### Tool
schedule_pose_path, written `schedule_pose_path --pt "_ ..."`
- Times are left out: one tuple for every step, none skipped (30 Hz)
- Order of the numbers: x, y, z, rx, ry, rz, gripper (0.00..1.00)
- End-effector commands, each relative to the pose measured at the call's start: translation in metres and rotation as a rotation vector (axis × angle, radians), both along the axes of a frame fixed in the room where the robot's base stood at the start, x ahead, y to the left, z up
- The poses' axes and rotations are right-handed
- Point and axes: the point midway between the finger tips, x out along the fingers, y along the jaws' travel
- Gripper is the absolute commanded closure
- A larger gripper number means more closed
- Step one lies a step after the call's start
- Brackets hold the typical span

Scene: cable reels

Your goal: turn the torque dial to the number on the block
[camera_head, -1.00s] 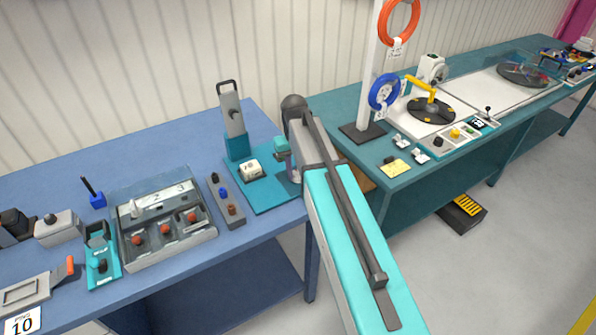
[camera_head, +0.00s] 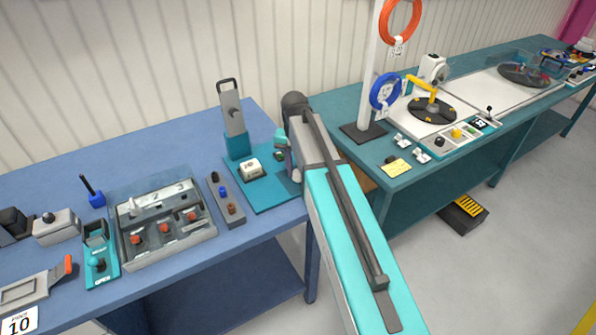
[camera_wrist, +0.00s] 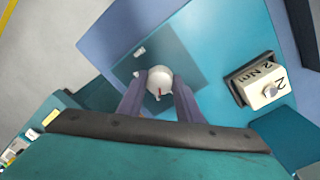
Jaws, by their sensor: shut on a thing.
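The torque dial (camera_wrist: 161,72) is a round white knob with a small red mark, at the middle of the wrist view. My gripper (camera_wrist: 160,84) has a finger on each side of the dial and is shut on it. The block (camera_wrist: 247,84) stands to the right of the dial in the wrist view, apart from the fingers. It is cream and dark, marked "2" and "2 Nm". In the head view the block (camera_head: 249,168) sits on the teal plate (camera_head: 272,197), left of my gripper (camera_head: 284,158). My arm largely hides the dial there.
A tall grey upright (camera_head: 233,115) with a handle stands behind the block. A grey box with several red knobs (camera_head: 162,222) and a button strip (camera_head: 227,201) lie to the left on the blue bench. A second teal bench (camera_head: 385,160) is to the right.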

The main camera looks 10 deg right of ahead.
Motion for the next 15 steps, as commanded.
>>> schedule_pose_path --pt "0.0004 -0.0001 -0.0004 0.0 0.0 -0.033 0.91" --pt "0.0004 -0.0001 -0.0004 0.0 0.0 -0.053 0.91" --pt "0.0005 -0.0001 -0.0003 0.0 0.0 -0.079 0.91" --pt "0.0005 -0.0001 -0.0002 0.0 -0.001 -0.095 0.91" --pt "0.0005 -0.0001 -0.0002 0.0 0.0 -0.111 0.91" --pt "0.0006 -0.0001 -0.0001 0.0 0.0 -0.131 0.91" --pt "0.0006 -0.0001 -0.0001 0.0 0.0 -0.143 0.91" --pt "0.0006 -0.0001 0.0 0.0 -0.001 -0.155 0.91" --pt "0.0007 -0.0002 0.0 0.0 0.0 -0.168 0.91" --pt "0.0007 -0.0002 0.0001 0.0 -0.001 -0.176 0.91" --pt "0.0007 -0.0002 0.0001 0.0 0.0 -0.184 0.91" --pt "0.0007 -0.0002 0.0001 0.0 0.0 -0.192 0.91" --pt "0.0007 -0.0002 0.0001 0.0 -0.001 -0.197 0.91" --pt "0.0007 -0.0002 0.0002 0.0 -0.001 -0.2 0.91" --pt "0.0007 -0.0002 0.0002 0.0 -0.001 -0.204 0.91"
